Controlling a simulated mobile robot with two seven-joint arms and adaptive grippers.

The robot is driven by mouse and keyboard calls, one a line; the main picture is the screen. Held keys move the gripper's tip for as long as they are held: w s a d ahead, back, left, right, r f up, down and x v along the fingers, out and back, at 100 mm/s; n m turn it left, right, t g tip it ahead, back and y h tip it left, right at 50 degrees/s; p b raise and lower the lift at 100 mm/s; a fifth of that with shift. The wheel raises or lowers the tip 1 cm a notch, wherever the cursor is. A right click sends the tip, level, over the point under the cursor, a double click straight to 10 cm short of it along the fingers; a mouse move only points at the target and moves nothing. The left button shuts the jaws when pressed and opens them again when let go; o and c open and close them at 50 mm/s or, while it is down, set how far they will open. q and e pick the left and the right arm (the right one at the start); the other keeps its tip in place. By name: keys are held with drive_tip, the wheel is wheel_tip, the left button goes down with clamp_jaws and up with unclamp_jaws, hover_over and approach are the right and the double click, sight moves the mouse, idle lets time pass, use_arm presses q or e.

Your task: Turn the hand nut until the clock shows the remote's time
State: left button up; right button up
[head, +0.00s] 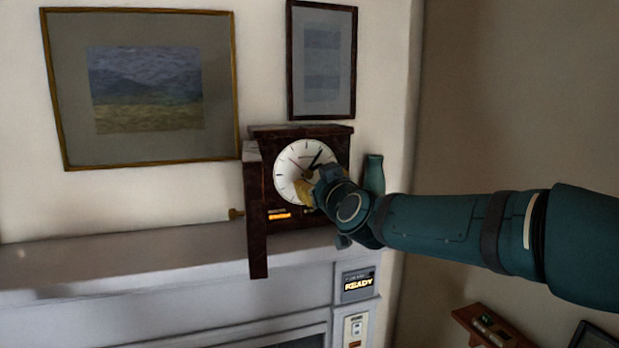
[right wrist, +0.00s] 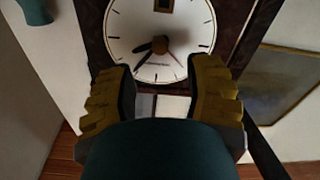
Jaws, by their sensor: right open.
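The clock (head: 258,190) is a dark wooden case with a white round dial (head: 286,176), standing on the mantel. Its dial also shows in the right wrist view (right wrist: 122,28), turned upside down, with two dark hands and a thin reddish one. The hand nut (right wrist: 160,45) seems to be the dark hub at the dial's centre. My right gripper (head: 308,188) is in front of the dial. In the right wrist view its yellow-padded fingers (right wrist: 160,82) are open, with the hub beyond the gap. I cannot tell how far apart they are. The remote cannot be identified surely.
A teal vase (head: 374,175) stands just right of the clock. A panel reading READY (head: 358,284) is below the mantel (head: 120,255). A wooden shelf (head: 465,316) holds a small dark item (head: 490,328). The mantel's left is clear.

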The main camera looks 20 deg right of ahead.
sight(310, 175)
drive_tip(key=shift+w+a+b, duration=0.15)
drive_tip(key=shift+w+b, duration=0.2)
drive_tip(key=shift+w, duration=2.75)
drive_tip(key=shift+c, duration=0.4)
clamp_jaws()
